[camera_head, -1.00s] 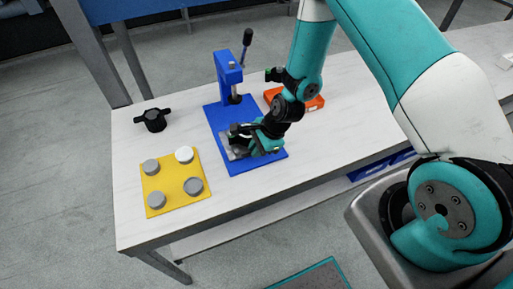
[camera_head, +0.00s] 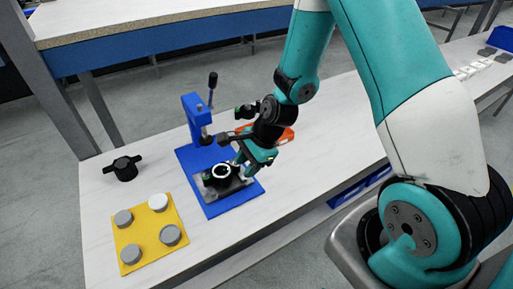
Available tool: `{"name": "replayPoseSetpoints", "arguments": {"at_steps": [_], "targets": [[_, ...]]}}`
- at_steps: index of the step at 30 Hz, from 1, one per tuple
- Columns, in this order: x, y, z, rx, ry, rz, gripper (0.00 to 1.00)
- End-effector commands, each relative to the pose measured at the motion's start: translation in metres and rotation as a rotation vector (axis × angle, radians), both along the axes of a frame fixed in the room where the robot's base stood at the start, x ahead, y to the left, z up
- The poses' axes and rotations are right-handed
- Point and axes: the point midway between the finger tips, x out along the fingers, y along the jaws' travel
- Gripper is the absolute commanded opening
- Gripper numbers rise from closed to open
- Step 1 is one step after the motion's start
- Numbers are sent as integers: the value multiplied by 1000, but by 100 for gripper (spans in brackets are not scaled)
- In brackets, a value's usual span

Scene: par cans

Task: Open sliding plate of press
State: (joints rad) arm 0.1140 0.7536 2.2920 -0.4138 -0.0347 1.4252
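The blue press (camera_head: 194,121) stands upright on its blue base plate (camera_head: 228,206), with a black-knobbed lever (camera_head: 212,85) at its top. The grey sliding plate (camera_head: 208,190) lies on the front part of the base, out in front of the press column. It carries a round dark holder with a pale ring (camera_head: 222,171). My gripper (camera_head: 243,163) is low at the right side of the sliding plate, close to the holder. The gap between its fingers is too small and overlapped to read, and I cannot tell whether it touches the plate.
A yellow board (camera_head: 148,225) with several round grey and white pieces lies at the front left. A black two-handled part (camera_head: 123,168) lies behind it. An orange case (camera_head: 283,137) is partly hidden behind my gripper.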

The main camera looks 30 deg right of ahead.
Motion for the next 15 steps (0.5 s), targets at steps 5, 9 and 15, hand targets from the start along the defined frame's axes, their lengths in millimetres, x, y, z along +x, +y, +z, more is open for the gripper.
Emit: {"name": "replayPoseSetpoints", "arguments": {"at_steps": [5, 9, 15], "targets": [[-6, -16, 37, -1, -3, -3, 38], [-10, -23, 53, 0, -2, -1, 38], [-12, -26, 61, 1, 1, 1, 38]]}}
